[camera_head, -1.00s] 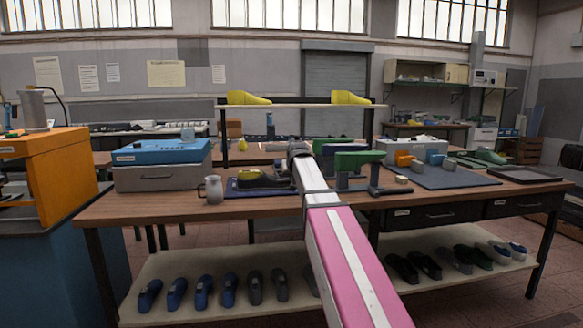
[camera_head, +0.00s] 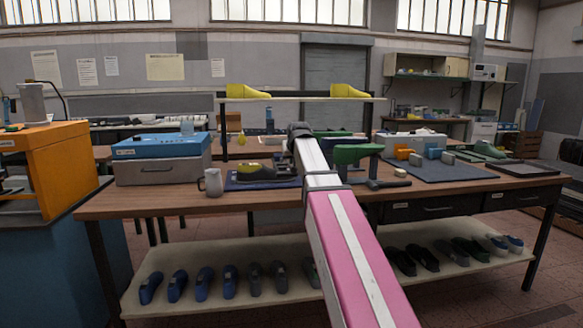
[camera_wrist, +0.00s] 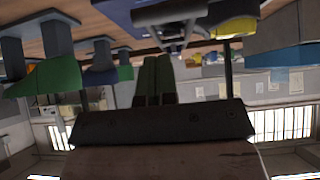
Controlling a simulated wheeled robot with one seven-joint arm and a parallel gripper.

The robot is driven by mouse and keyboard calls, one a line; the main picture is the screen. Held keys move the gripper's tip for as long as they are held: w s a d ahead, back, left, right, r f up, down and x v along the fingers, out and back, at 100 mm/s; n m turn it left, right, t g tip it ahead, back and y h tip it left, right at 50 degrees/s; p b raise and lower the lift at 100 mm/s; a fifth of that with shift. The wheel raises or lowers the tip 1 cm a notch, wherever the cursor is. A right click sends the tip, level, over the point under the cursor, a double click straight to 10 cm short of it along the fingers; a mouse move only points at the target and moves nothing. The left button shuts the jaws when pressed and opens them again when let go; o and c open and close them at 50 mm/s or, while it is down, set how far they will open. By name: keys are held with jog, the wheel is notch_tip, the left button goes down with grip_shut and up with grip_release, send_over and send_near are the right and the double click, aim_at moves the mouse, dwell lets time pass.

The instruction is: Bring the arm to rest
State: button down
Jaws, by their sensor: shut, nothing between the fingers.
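My arm (camera_head: 345,255) reaches forward from the bottom of the head view over the workbench (camera_head: 140,203). Its far end rises in front of the bench's middle, and my gripper is hidden there. In the wrist view, which is upside down, my gripper (camera_wrist: 156,62) has its two dark green fingers side by side, shut and empty. A yellow and dark shoe last (camera_head: 255,172) lies on a blue mat left of the arm. A green last (camera_head: 355,153) sits on a stand close to the arm's right; a green shape (camera_wrist: 50,78) shows in the wrist view.
Two yellow lasts (camera_head: 248,91) (camera_head: 349,91) stand on a raised rail over the bench. A grey jug (camera_head: 211,182) and blue-topped box (camera_head: 160,146) stand left. A dark mat (camera_head: 445,172) with small blocks lies right. Several shoes line the lower shelf (camera_head: 190,305).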

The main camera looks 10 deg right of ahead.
jog(key=s+f+v, duration=0.1)
jog(key=v, duration=0.5)
jog(key=s+f+g, duration=0.2)
jog(key=s+f, duration=0.2)
jog(key=f, duration=1)
jog(key=s+f+g, duration=0.2)
jog(key=s+f, duration=0.2)
jog(key=f, duration=1)
jog(key=s+a+f+g, duration=0.1)
jog(key=s+f+g, duration=0.3)
jog(key=s+f, duration=1.4)
notch_tip(320, 180, down, 3)
jog(key=shift+f+g, duration=0.2)
jog(key=shift+g, duration=0.2)
